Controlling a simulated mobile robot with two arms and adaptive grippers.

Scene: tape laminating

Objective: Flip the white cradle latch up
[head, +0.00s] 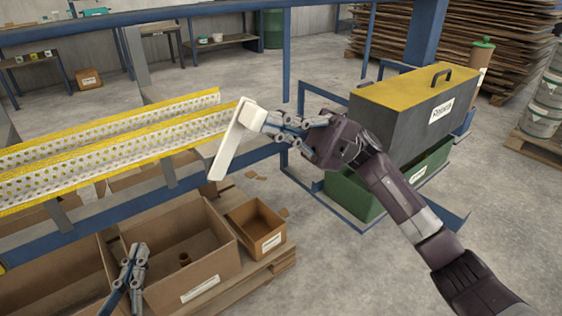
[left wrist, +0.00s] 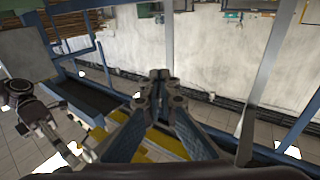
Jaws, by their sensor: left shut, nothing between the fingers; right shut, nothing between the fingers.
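The white cradle latch (head: 229,152) is a long flat white bar with a block at its upper end. It slants downward at the right end of the yellow-edged perforated rails (head: 100,160). My right gripper (head: 268,124) is shut and empty, its fingertips at the right side of the block; I cannot tell whether they touch it. My left gripper (head: 138,250) is shut and empty, low at the left in front of the cardboard boxes. Its closed fingertips also show in the left wrist view (left wrist: 161,76). The latch cannot be made out in the left wrist view.
A blue frame carries the rails. Below are a large cardboard box (head: 222,232) and a small one (head: 262,222) on a pallet. A grey case with a yellow lid (head: 420,90) stands to the right, over a green bin (head: 350,196). Open concrete floor lies at lower right.

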